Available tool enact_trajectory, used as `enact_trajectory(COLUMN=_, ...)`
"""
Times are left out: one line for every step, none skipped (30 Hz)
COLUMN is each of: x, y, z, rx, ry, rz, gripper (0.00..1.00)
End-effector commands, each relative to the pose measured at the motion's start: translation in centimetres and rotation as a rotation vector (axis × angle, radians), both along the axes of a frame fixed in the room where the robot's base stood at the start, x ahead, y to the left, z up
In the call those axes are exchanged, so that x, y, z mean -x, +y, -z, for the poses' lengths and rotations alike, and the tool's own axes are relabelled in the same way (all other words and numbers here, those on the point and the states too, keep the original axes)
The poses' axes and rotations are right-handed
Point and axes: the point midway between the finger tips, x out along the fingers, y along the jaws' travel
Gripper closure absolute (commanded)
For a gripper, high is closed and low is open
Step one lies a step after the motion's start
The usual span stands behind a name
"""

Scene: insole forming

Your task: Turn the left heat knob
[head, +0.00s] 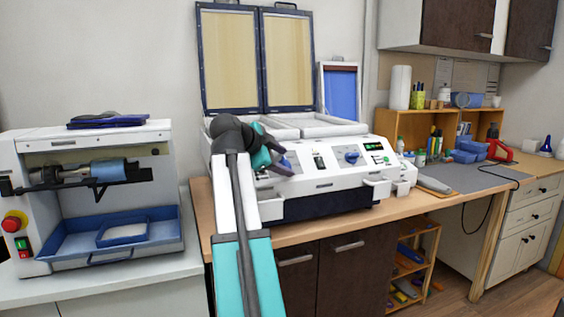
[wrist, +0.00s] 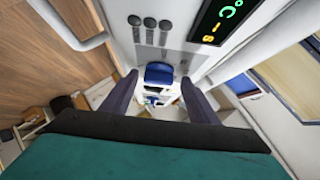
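The forming machine (head: 330,180) stands on the wooden counter, its front panel facing me. My gripper (head: 286,170) is at the left part of this panel and hides the left heat knob in the head view. In the wrist view a blue knob (wrist: 159,73), which appears to be the left one, shows between the tips of my gripper (wrist: 159,78). The two dark fingers are apart, with a gap on each side of the knob; I see no contact. The right blue knob (head: 352,157) is in plain view beside a lit display (head: 376,146).
A lit temperature display (wrist: 215,22) is close by in the wrist view. Two framed lids (head: 232,62) stand open behind the machine. White handles (head: 376,184) stick out from its front. A grinding machine (head: 100,190) with a blue tray stands at the left.

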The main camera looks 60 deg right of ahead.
Motion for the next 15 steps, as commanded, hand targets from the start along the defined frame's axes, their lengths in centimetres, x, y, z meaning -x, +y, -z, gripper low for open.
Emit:
enact_trajectory(x=0.1, y=0.0, z=0.0, rx=0.0, ry=0.001, rz=0.001, gripper=0.45)
enact_trajectory(x=0.1, y=0.0, z=0.0, rx=-0.001, ry=0.001, rz=0.002, gripper=0.45)
enact_trajectory(x=0.1, y=0.0, z=0.0, rx=-0.001, ry=0.001, rz=0.002, gripper=0.45)
enact_trajectory(x=0.1, y=0.0, z=0.0, rx=0.0, ry=0.001, rz=0.002, gripper=0.45)
enact_trajectory(x=0.1, y=0.0, z=0.1, rx=-0.001, ry=0.002, rz=0.003, gripper=0.45)
enact_trajectory(x=0.1, y=0.0, z=0.0, rx=-0.001, ry=0.002, rz=0.003, gripper=0.45)
enact_trajectory(x=0.1, y=0.1, z=0.0, rx=-0.001, ry=0.002, rz=0.003, gripper=0.45)
enact_trajectory(x=0.1, y=0.1, z=0.0, rx=-0.001, ry=0.002, rz=0.003, gripper=0.45)
enact_trajectory(x=0.1, y=0.2, z=-0.1, rx=-0.001, ry=0.002, rz=0.003, gripper=0.45)
enact_trajectory(x=0.1, y=0.4, z=-0.1, rx=-0.001, ry=0.002, rz=0.003, gripper=0.45)
enact_trajectory(x=0.1, y=0.5, z=-0.2, rx=-0.001, ry=0.002, rz=0.003, gripper=0.45)
enact_trajectory(x=0.1, y=0.7, z=-0.3, rx=-0.001, ry=0.002, rz=0.003, gripper=0.45)
enact_trajectory(x=0.1, y=1.0, z=-0.5, rx=-0.001, ry=0.002, rz=0.003, gripper=0.45)
enact_trajectory(x=0.0, y=1.2, z=-0.6, rx=-0.001, ry=0.003, rz=0.003, gripper=0.45)
enact_trajectory(x=0.0, y=1.5, z=-0.8, rx=-0.001, ry=0.003, rz=0.003, gripper=0.45)
